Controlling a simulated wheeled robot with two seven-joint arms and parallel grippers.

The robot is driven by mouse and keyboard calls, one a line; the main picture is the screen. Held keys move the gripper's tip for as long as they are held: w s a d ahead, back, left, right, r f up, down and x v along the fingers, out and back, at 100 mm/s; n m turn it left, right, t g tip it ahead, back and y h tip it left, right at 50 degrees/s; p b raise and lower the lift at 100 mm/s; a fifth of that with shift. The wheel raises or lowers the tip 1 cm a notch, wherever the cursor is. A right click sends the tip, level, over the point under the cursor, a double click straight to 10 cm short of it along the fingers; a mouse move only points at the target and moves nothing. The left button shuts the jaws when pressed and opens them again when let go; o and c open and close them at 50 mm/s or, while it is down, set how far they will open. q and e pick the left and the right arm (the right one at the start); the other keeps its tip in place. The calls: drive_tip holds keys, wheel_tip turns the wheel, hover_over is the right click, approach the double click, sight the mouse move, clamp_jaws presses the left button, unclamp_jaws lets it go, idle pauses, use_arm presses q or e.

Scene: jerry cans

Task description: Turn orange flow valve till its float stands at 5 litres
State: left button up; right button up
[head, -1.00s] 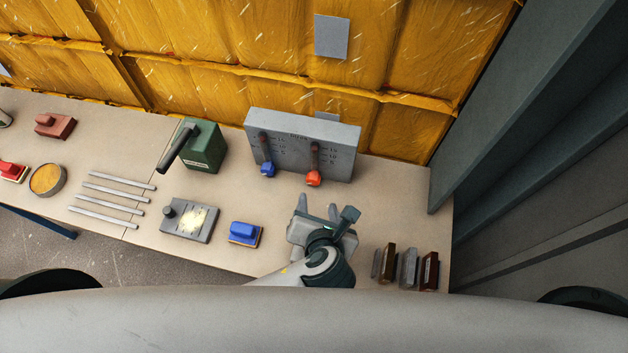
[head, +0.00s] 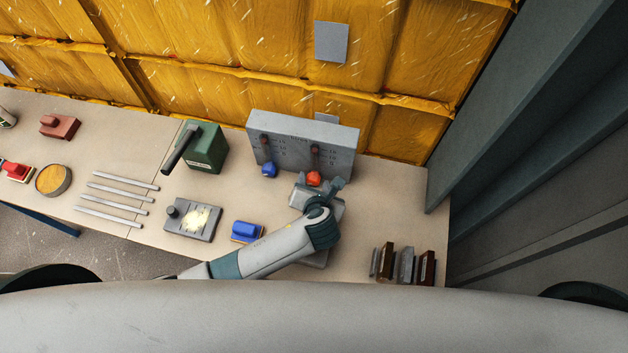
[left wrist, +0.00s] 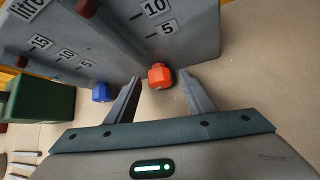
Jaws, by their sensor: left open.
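The orange flow valve (head: 314,178) is a faceted knob low on the front of the grey panel (head: 345,172). In the left wrist view the orange valve (left wrist: 160,77) lies between the fingertips of my left gripper (left wrist: 161,82), which is open, with a gap on each side. In the head view my left gripper (head: 313,190) is just in front of the valve. The dark red float (head: 315,149) stands above the valve beside a scale marked 15, 10 and 5; it looks above the 5 mark, its exact reading unclear. In the left wrist view the float (left wrist: 88,8) is cut by the top edge.
A blue valve (head: 269,170) with its own scale is left of the orange one. A blue-handled block (head: 246,231), a grey plate (head: 190,225) and several upright slabs (head: 406,264) are on the table.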

use_arm(q)
drive_tip(key=shift+w+f, duration=0.1)
drive_tip(key=c, duration=1)
drive_tip(key=shift+c, duration=0.2)
drive_tip(key=shift+a, duration=0.1)
drive_tip(key=shift+a+n+g+h, duration=0.2)
drive_tip(key=shift+n+h, duration=0.15)
drive_tip(key=shift+h, duration=0.25)
drive_tip(key=shift+a+n+g+h, duration=0.1)
drive_tip(key=shift+n+g+h, duration=0.1)
drive_tip(key=shift+n+h, duration=0.3)
drive_tip(key=shift+w+a+n+h, duration=0.15)
drive_tip(key=shift+n+h, duration=0.15)
drive_tip(key=shift+h, duration=0.45)
drive_tip(key=shift+s+a+n+h, duration=0.1)
drive_tip(key=shift+n+h, duration=0.15)
drive_tip(key=shift+h, duration=0.5)
drive_tip(key=shift+g, duration=0.3)
